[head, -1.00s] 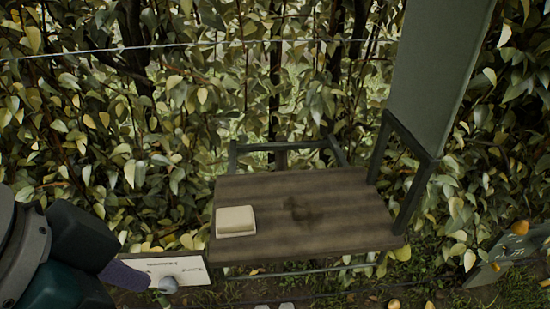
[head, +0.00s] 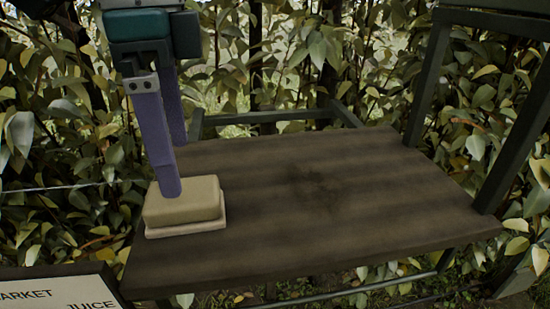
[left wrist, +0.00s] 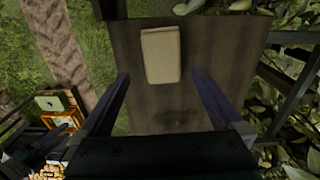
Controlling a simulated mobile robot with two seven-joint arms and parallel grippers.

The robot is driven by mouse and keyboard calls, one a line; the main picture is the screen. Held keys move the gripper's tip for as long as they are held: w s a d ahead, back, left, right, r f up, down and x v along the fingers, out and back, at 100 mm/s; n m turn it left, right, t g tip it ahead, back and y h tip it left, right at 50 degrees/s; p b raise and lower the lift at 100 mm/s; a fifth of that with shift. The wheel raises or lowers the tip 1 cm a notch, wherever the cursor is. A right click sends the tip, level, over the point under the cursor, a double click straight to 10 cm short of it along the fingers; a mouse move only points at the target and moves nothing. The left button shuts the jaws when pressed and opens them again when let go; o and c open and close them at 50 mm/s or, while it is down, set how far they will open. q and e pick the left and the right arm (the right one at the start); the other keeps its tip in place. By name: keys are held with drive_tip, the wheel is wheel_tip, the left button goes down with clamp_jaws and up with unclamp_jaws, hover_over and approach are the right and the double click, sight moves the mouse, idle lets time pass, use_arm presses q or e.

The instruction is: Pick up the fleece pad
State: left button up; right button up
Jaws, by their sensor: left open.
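The fleece pad (head: 205,200) is a cream, rounded block with a paler bottom layer. It lies flat at the left end of the dark wooden table (head: 330,215). In the left wrist view the pad (left wrist: 160,52) lies ahead of and between the fingertips. My left gripper (head: 174,170) points down over the pad with its two purple fingers apart and nothing between them. I cannot tell whether a finger touches the pad. My right gripper is not in view.
The rest of the tabletop is bare, with a dark stain. Dark posts (head: 428,75) rise at its back right, and a leafy hedge stands behind. A lettered sign (head: 50,295) is at the lower left. The left wrist view shows an orange crate (left wrist: 62,120) on the left.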

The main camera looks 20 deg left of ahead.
sight(185, 204)
use_arm(q)
drive_tip(key=f, duration=0.7)
drive_tip(key=shift+a, duration=0.25)
drive_tip(key=shift+c, duration=0.2)
drive_tip(key=c, duration=1.2)
